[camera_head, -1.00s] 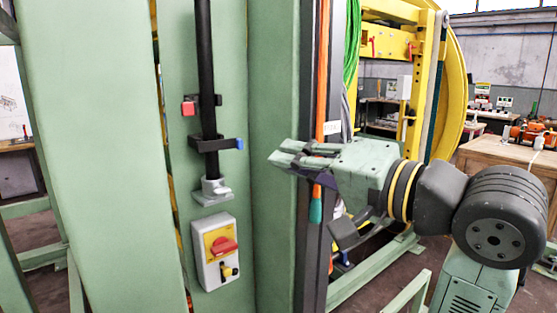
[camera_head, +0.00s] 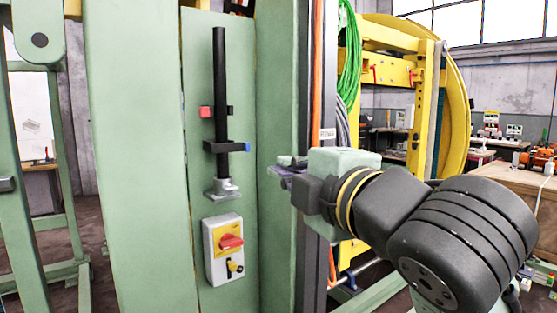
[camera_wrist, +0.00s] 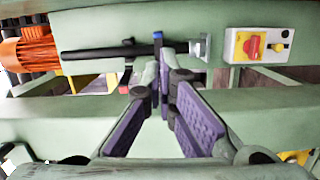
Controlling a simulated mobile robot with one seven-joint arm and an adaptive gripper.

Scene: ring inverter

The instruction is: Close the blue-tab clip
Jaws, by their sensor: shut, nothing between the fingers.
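The blue-tab clip (camera_head: 225,147) is a dark bracket at the lower part of an upright black rod (camera_head: 220,80), on the green panel. Its blue tab (camera_head: 247,146) sticks out to the right; I cannot tell for sure whether the clip is open. In the wrist view the blue tab (camera_wrist: 157,37) shows just beyond my fingertips, with the rod (camera_wrist: 100,52) lying across the picture. My gripper (camera_head: 283,165) is right of the clip and a little lower, apart from it in the head view. Its purple-padded fingers (camera_wrist: 164,68) are shut and empty and partly hide the clip.
A red-tab clip (camera_head: 207,112) sits higher on the rod. A grey foot (camera_head: 222,188) is below it, and a switch box with a red knob (camera_head: 230,242) lower still. A green column (camera_head: 277,100) stands between my gripper and the panel's recess. Orange and green cables (camera_head: 348,60) hang behind my wrist.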

